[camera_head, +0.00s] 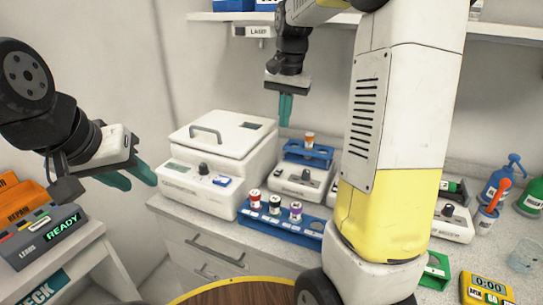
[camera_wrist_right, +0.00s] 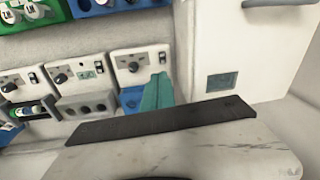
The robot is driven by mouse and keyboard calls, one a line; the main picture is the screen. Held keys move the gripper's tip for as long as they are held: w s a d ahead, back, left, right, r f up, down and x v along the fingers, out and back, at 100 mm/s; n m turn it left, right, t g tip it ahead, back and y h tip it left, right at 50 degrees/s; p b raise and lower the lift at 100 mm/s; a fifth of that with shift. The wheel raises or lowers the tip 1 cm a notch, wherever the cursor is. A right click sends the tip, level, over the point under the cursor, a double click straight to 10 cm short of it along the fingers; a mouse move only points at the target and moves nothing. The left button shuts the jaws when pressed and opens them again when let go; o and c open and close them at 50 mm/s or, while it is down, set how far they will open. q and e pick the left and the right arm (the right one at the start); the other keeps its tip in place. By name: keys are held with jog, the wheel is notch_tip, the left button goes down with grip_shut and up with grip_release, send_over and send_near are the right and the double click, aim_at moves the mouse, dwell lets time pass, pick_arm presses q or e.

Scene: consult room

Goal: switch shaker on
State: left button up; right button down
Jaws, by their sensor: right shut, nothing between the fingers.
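A small white unit with a dark knob (camera_head: 299,184) stands on the counter. It carries a blue rack (camera_head: 308,152) with one orange-capped tube; I take it for the shaker, but its label is too small to read. My right gripper (camera_head: 285,108) is shut and empty, pointing down above and behind this unit. In the right wrist view its teal fingers (camera_wrist_right: 158,92) show in front of white units with knobs and switches; which is the shaker there I cannot tell. My left gripper (camera_head: 130,176) is open and empty at the left, away from the counter units.
A large white lidded machine (camera_head: 215,145) stands left of the small unit. A blue rack (camera_head: 286,221) with several capped tubes lies in front. Another white knobbed unit (camera_head: 452,222), bottles (camera_head: 499,182) and a yellow timer (camera_head: 486,290) are at right. A shelf (camera_head: 340,19) runs above.

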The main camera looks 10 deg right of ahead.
aim_at(282, 170)
jog(key=shift+m+g+h, duration=0.3)
jog(key=shift+m+g, duration=0.2)
jog(key=shift+m, duration=0.1)
jog(key=w+f, duration=0.1)
jog(key=w, duration=0.1)
jog(key=w+d+f, duration=0.1)
jog(key=w, duration=0.1)
jog(key=shift+f, duration=0.4)
jog(key=shift+a, duration=0.1)
notch_tip(282, 170, down, 14)
jog(key=shift+r, duration=0.1)
